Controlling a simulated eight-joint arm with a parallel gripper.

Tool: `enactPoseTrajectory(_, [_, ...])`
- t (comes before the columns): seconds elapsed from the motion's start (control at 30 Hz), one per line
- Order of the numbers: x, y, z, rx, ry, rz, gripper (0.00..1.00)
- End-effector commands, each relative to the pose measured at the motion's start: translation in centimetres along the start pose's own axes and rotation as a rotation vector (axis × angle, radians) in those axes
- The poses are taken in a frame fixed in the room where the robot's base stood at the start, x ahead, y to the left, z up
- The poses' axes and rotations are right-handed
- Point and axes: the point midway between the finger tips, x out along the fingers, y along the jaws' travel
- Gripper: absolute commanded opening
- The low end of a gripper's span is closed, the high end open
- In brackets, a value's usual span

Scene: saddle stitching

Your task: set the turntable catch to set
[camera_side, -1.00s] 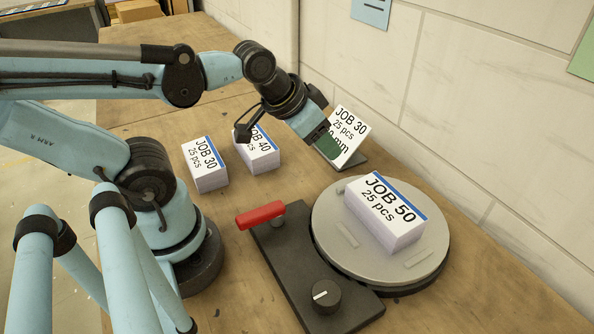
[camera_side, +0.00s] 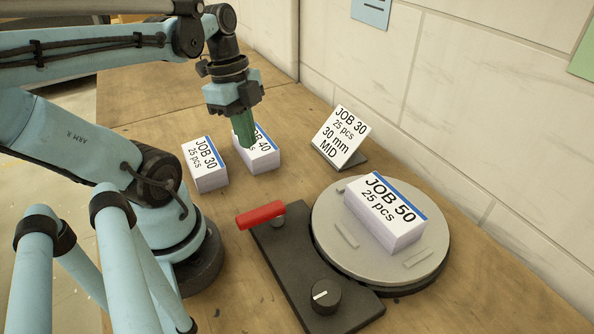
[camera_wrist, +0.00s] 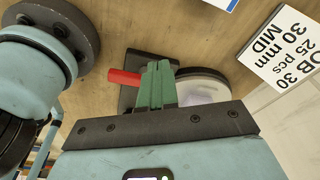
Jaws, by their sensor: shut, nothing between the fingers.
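No label for the catch can be read. A stack marked JOB 50 (camera_side: 385,213) sits on the disc. My gripper (camera_side: 246,146) is shut and empty, pointing down in front of the JOB 40 stack, apart from the lever. In the wrist view the green fingers (camera_wrist: 157,68) partly cover the plate and disc; the red handle (camera_wrist: 124,77) shows beside them.
Stacks marked JOB 30 (camera_side: 205,164) and JOB 40 (camera_side: 262,158) stand on the wooden table behind the lever. A tilted card reading JOB 30, 25 pcs, 30 mm, MID (camera_side: 342,135) stands near the wall. Bare table lies between the stacks and the plate.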

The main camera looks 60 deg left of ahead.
Motion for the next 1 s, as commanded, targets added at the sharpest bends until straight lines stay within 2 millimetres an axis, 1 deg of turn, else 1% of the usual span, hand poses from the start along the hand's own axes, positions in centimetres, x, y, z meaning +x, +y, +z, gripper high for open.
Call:
enactPoseTrajectory(0.03, [-0.3,0.4,0.5,0.048,0.016,0.025,0.0])
enactPoseTrajectory(0.2, [-1.4,2.0,1.5,0.241,0.087,0.093,0.0])
enactPoseTrajectory(0.43, [-2.4,3.4,2.1,0.423,0.175,0.131,0.0])
enactPoseTrajectory(0.6, [-2.7,3.8,2.2,0.475,0.202,0.136,0.0])
enactPoseTrajectory(1.0, [-2.5,3.8,2.1,0.48,0.202,0.136,0.0])
